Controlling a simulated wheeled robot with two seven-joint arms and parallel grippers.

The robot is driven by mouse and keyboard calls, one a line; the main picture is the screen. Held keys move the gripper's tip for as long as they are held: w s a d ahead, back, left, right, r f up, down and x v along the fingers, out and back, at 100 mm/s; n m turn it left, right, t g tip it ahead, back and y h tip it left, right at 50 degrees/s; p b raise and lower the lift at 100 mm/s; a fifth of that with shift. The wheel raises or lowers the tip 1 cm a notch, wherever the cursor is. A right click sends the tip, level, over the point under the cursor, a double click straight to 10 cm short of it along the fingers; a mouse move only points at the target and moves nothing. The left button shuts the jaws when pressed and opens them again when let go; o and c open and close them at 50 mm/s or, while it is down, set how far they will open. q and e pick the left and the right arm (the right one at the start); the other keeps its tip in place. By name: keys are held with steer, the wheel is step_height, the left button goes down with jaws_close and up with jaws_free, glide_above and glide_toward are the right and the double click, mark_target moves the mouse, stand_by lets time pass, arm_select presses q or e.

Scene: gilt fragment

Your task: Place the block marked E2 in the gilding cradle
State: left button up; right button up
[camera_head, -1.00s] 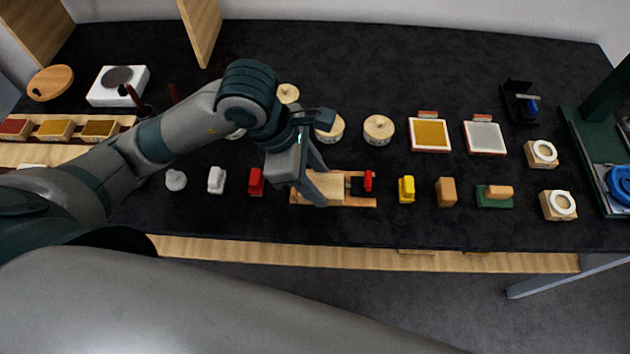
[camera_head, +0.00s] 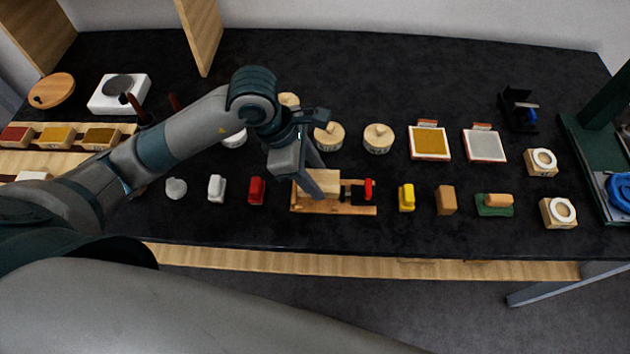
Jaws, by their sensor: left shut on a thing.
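The gilding cradle seems to be the low wooden tray (camera_head: 345,210) with a red-handled black clamp (camera_head: 362,190) at its right end. My left gripper (camera_head: 312,187) is over its left part, shut on a pale wooden block (camera_head: 328,181). The fingers hide part of the block. Any mark on it is too small to read. The block is at or just above the cradle; I cannot tell whether they touch. My right gripper is not in view.
A red block (camera_head: 256,190) and a white one (camera_head: 216,188) stand left of the cradle. A yellow block (camera_head: 406,197) and a brown block (camera_head: 446,200) stand to its right. Round wooden-lidded pots (camera_head: 378,138) are behind. The table's front edge is close.

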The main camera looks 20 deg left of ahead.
arm_select(q)
step_height(320, 180, down, 3)
steer(key=shift+r+p, duration=0.1)
steer(key=shift+p, duration=0.45)
steer(key=shift+f, duration=0.35)
steer(key=shift+f, duration=0.15)
steer(key=o, duration=1.1)
steer(key=shift+c, duration=0.2)
steer(key=shift+r, duration=0.25)
steer(key=b+v, duration=0.3)
steer(key=v, duration=0.9)
